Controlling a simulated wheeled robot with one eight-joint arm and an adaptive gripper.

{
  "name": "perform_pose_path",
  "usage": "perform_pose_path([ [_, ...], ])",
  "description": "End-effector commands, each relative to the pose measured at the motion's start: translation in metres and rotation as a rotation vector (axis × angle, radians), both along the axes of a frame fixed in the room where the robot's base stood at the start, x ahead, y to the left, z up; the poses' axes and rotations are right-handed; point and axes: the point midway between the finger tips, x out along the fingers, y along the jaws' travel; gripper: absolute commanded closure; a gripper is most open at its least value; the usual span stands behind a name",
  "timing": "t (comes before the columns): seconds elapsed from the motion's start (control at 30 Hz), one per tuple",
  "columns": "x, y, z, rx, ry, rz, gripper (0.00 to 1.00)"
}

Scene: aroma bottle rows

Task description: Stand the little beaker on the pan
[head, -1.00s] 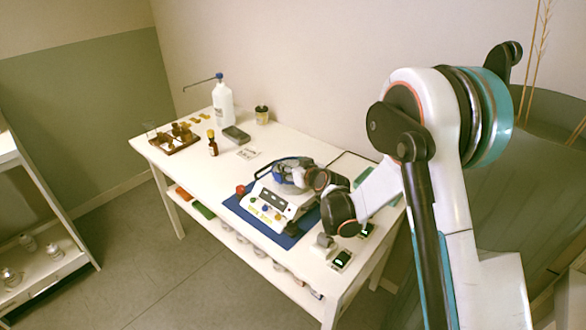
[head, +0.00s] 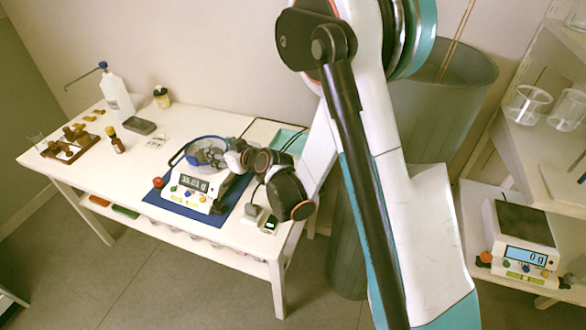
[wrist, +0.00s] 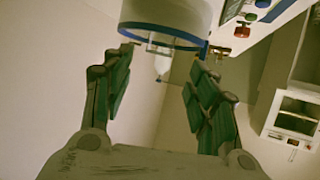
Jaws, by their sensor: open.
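A white balance (head: 198,188) with a lit display and coloured buttons stands on a blue mat (head: 172,198) on the table. A blue-rimmed round part (head: 207,150) sits on top of it and hides the pan. My gripper is beside this part at its right in the head view, fingers not clearly seen. In the wrist view my gripper (wrist: 158,85) is open, its green-padded fingers apart, with the blue-rimmed part (wrist: 165,35) just beyond them. A clear glass shape shows under that rim; I cannot tell whether it is the little beaker.
Two clear beakers (head: 527,104) stand on the right shelf, above a second balance (head: 520,240). Small black-topped items lie near my arm.

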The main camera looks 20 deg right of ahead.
Motion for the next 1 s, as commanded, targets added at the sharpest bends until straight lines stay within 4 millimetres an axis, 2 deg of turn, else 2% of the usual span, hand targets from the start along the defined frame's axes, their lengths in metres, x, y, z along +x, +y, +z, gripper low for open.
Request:
perform_pose_path([
  [0.17,-0.011,-0.010,0.026,-0.008,0.038,-0.014,0.47],
  [0.47,-0.063,-0.046,0.091,-0.036,0.163,-0.074,0.47],
  [0.7,-0.122,-0.078,0.126,-0.060,0.265,-0.144,0.47],
  [1.0,-0.209,-0.120,0.149,-0.092,0.387,-0.260,0.47],
])
